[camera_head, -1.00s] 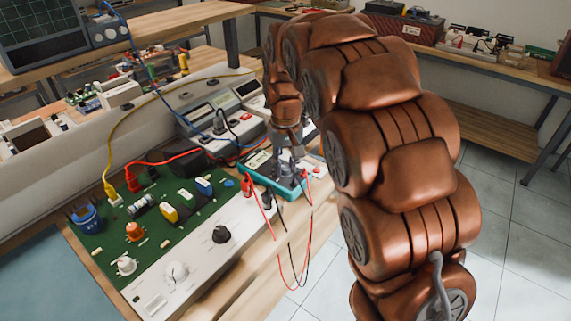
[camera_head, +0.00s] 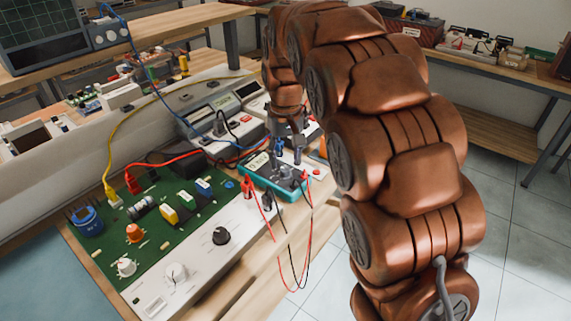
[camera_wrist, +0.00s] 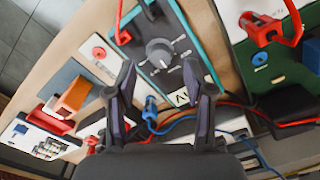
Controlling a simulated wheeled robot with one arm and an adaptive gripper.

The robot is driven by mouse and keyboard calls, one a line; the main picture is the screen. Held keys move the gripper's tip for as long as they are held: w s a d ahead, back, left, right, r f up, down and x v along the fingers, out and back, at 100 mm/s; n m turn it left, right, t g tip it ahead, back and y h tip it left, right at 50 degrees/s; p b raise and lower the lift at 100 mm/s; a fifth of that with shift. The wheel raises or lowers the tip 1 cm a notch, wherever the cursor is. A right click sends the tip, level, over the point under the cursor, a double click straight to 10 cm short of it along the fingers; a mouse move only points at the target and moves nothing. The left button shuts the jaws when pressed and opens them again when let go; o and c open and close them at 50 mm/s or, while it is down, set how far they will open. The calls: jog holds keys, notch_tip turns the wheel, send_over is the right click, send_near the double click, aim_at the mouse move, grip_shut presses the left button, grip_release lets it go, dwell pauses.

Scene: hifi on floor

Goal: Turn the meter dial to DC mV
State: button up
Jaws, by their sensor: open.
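The meter (camera_head: 256,180) is a grey-faced unit with a teal case, lying on the bench in the head view. Its round grey dial (camera_wrist: 158,52) shows ahead of the fingertips in the wrist view, ringed by small white labels too blurred to read. I cannot tell which mark the dial points to. In the head view my gripper (camera_head: 288,149) hangs just above the meter. The meter's display (camera_wrist: 180,97) shows partly between the fingers.
Red and black leads (camera_head: 292,255) hang off the bench's front edge beside the meter. A green circuit board (camera_head: 160,225) with knobs lies to the left. A grey bench instrument (camera_head: 205,125) stands behind. An orange block (camera_wrist: 72,95) lies near the meter.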

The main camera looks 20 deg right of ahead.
aim_at(285, 169)
notch_tip(285, 169, up, 9)
jog(key=shift+f, duration=0.2)
dwell(0.6)
jog(key=s+f+g+p, duration=0.1)
jog(key=s+p, duration=1)
jog(key=s, duration=2.4)
jog(key=shift+d+f+g, duration=0.15)
jog(key=shift+f+g, duration=0.05)
jog(key=shift+g, duration=0.2)
